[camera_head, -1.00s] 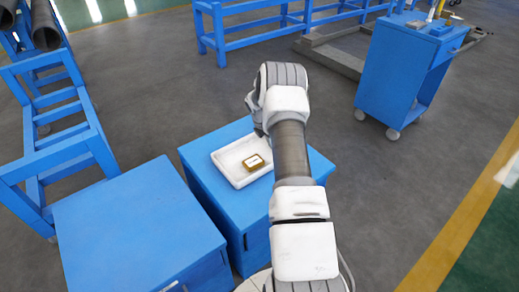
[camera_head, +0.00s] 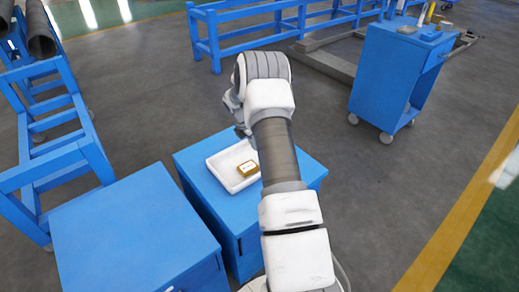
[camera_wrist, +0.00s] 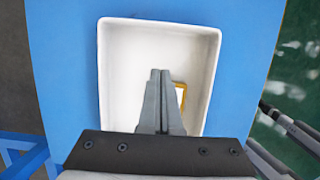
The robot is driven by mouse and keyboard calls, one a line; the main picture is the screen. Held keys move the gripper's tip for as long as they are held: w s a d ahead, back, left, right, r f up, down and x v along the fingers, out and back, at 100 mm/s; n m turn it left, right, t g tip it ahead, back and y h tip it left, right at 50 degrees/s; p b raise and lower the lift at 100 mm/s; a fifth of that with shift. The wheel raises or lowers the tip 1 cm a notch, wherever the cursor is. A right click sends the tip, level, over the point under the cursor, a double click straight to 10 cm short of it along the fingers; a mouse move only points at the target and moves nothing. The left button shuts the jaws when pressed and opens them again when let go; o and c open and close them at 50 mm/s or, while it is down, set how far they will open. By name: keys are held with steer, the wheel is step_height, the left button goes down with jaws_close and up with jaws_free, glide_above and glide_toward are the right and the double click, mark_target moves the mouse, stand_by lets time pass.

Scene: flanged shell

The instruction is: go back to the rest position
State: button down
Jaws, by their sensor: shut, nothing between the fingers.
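My gripper (camera_wrist: 160,75) is shut and empty in the wrist view, with its two fingers together over the white tray (camera_wrist: 112,80). A small gold-coloured part with a pale label (camera_wrist: 181,95) lies in the tray, partly hidden behind the right finger. In the head view the part (camera_head: 248,169) sits in the right side of the tray (camera_head: 222,161), close to my forearm. The tray rests on a blue cabinet (camera_head: 293,172). My arm reaches up through the middle of the head view, and the fingers are hidden there.
A second blue cabinet (camera_head: 130,235) stands at the lower left, with a blue rack (camera_head: 75,150) holding dark pipes beyond it. A blue wheeled cart (camera_head: 392,75) stands at the upper right. The grey floor between the cart and the tray cabinet is clear.

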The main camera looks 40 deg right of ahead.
steer(key=s+a+r+m+t+p, duration=0.1)
steer(key=s+a+r+m+p, duration=0.15)
steer(key=a+r, duration=0.6)
steer(key=s+a+r+m+t+p, duration=0.1)
steer(key=s+a+r+m, duration=0.25)
steer(key=r, duration=1.05)
steer(key=s+a+r+m+t+p, duration=0.1)
steer(key=s+a+r+m+p, duration=0.25)
steer(key=r, duration=0.85)
steer(key=s+a+r+m+y+p, duration=0.1)
steer(key=s+a+r+m, duration=0.2)
steer(key=s, duration=0.4)
steer(key=s+a+r+m+t+y+p, duration=0.1)
steer(key=s+a+r+m, duration=0.2)
steer(key=s+a, duration=0.3)
steer(key=s+a+r+m+t+y+p, duration=0.1)
steer(key=s+a+r+m, duration=0.2)
steer(key=s, duration=0.6)
steer(key=shift+s+a+r+p, duration=0.3)
steer(key=shift+s+a+r, duration=0.15)
steer(key=shift+a, duration=0.65)
